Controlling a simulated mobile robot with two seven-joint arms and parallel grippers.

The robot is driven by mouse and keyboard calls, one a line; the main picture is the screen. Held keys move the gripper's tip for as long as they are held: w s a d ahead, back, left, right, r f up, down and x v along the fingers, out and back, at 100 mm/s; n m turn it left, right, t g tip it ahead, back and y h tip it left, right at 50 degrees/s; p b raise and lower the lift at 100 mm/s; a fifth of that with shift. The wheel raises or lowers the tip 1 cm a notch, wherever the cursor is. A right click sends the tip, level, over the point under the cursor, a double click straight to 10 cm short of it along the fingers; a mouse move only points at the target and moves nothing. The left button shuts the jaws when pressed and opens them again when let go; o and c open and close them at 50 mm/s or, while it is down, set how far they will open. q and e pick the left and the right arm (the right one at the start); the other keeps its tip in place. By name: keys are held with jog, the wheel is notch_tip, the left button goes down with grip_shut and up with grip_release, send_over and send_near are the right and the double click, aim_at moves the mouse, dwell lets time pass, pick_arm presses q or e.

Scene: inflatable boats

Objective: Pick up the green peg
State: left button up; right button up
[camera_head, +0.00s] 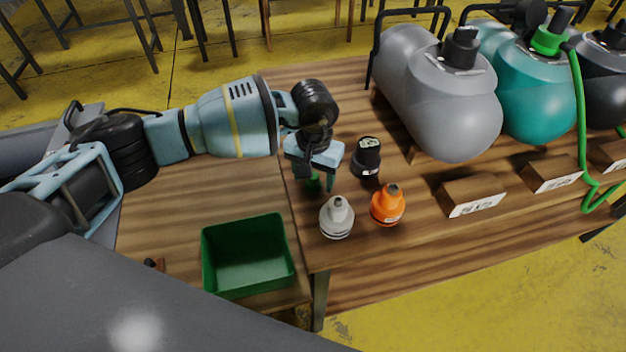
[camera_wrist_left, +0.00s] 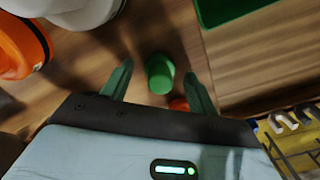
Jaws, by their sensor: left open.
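The green peg (camera_wrist_left: 160,73) stands on the wooden table between the two spread fingers of my left gripper (camera_wrist_left: 158,69) in the left wrist view. I see it from above, with space between it and each finger. In the head view my left gripper (camera_head: 321,183) is open and points down near the table's left edge. A bit of the green peg (camera_head: 313,185) shows under it there, partly hidden by the gripper. I cannot tell the exact height of the fingertips against the peg. My right gripper is not in view.
A white-grey nozzle piece (camera_head: 337,217), an orange one (camera_head: 388,204) and a black one (camera_head: 367,158) stand close by. An empty-looking green bin (camera_head: 247,256) is at the lower left. Grey (camera_head: 436,92) and teal (camera_head: 540,88) tanks stand to the right, with wooden blocks before them.

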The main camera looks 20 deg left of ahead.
pick_arm(q)
jog(key=c, duration=1.1)
jog(key=shift+o, duration=0.2)
jog(key=shift+r, duration=0.15)
notch_tip(320, 180, up, 10)
jog(key=shift+f, duration=0.1)
jog(key=s+a, duration=0.2)
jog(key=s, duration=0.6)
jog(key=s+a+f, duration=0.1)
jog(key=s+a, duration=0.2)
jog(key=s, duration=0.6)
jog(key=shift+a+n, duration=0.3)
jog(key=shift+n, duration=0.1)
